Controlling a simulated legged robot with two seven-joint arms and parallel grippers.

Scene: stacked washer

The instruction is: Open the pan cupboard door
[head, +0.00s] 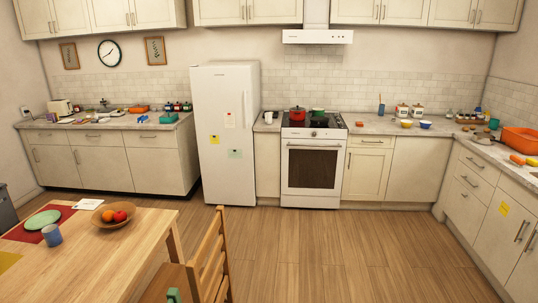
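Several closed cream cupboard doors are in the head view, and none shows which one holds pans. One door (367,174) is right of the oven, below a drawer, with a small handle. A plain panel (418,167) is beside it. A narrow panel (267,165) is between the fridge and the oven. On the right run, lower doors with bar handles (522,231) are shut, and one front carries a yellow note (504,208). Left lower doors (105,169) and the upper cupboards (247,12) are also shut.
A wooden table (110,260) with a fruit bowl (114,214) and a chair (208,260) stand at the front left. The white fridge (226,130) and oven (314,168) are against the back wall. The wooden floor (345,255) is clear in the middle and right.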

